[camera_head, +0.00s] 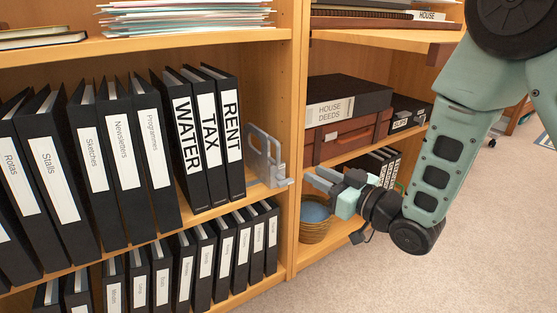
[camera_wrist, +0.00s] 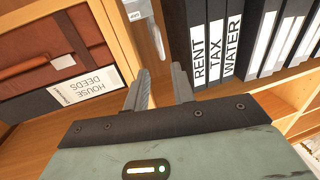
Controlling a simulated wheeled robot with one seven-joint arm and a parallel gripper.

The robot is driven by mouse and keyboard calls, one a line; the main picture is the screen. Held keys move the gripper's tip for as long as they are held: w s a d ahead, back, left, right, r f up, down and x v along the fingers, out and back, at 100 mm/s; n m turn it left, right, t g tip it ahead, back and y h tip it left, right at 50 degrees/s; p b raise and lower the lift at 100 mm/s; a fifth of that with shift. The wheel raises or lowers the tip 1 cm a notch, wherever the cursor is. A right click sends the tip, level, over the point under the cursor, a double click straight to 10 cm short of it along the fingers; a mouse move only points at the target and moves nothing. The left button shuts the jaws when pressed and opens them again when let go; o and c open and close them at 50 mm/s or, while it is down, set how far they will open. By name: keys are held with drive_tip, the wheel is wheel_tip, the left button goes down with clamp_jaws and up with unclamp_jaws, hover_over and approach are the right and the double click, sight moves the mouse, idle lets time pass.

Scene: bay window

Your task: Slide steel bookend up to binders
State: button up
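The steel bookend (camera_head: 265,155) is a grey upright plate with a foot, standing on the middle shelf between the RENT binder (camera_head: 231,130) and the upright divider. Part of it shows at the top of the wrist view (camera_wrist: 148,28), with a gap between it and the binders. The black WATER (camera_head: 188,137) and TAX (camera_head: 209,130) binders stand beside RENT, leaning slightly. My gripper (camera_head: 316,181) is in front of the divider, to the right of the bookend and apart from it. In the wrist view its two fingers (camera_wrist: 161,84) are spread with nothing between them.
The wooden divider (camera_head: 292,120) stands right beside the bookend. Right of it are a HOUSE DEEDS box (camera_head: 345,100), a brown case (camera_head: 345,137) and a basket (camera_head: 314,220). More binders (camera_head: 55,160) fill the shelf's left. Carpet (camera_head: 400,285) in front is clear.

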sight(278, 161)
drive_tip(key=shift+b+x, duration=1.75)
drive_tip(key=shift+x, duration=4.85)
drive_tip(key=shift+f, duration=0.1)
